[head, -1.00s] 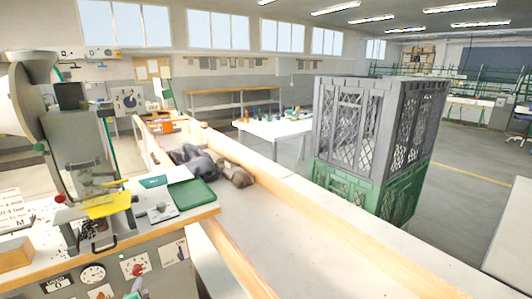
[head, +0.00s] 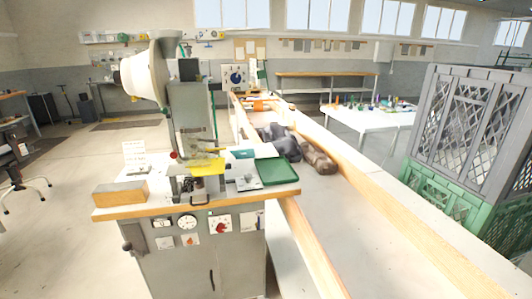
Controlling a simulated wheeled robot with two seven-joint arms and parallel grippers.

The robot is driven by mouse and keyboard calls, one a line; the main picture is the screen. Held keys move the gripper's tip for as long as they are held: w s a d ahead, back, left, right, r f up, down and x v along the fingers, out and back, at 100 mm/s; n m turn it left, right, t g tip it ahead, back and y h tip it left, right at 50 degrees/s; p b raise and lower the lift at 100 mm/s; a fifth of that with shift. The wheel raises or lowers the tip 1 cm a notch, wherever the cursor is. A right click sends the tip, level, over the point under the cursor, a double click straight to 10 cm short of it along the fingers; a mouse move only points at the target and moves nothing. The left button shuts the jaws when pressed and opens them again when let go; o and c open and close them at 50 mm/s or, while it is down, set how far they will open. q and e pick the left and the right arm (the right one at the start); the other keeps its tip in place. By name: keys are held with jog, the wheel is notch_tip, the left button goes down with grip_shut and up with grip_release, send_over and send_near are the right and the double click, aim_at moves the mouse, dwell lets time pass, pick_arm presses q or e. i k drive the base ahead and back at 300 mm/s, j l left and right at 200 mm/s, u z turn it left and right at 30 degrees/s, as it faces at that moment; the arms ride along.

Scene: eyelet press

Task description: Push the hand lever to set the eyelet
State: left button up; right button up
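The eyelet press (head: 194,110) stands on a wood-edged bench cabinet left of centre in the head view. It has a grey body and a white bowl-shaped hopper (head: 142,76) on its upper left. A yellow plate or guard (head: 206,167) sits at its front, above a small dark tooling area. A small red knob (head: 174,155) shows beside the press body. A dark handle with a rounded end (head: 128,245) sticks out at the cabinet's left side; I cannot tell which part is the hand lever. The eyelet itself is too small to make out. Neither of my grippers is in view.
A green tray (head: 277,172) lies on the bench right of the press, and a wooden block (head: 119,192) lies at its left. A long wood-railed table (head: 345,215) runs along the right with dark bundles on it. Stacked crates (head: 465,125) stand at right. Floor left is open.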

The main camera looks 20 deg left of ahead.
aim_at(127, 246)
jog(key=u, duration=2)
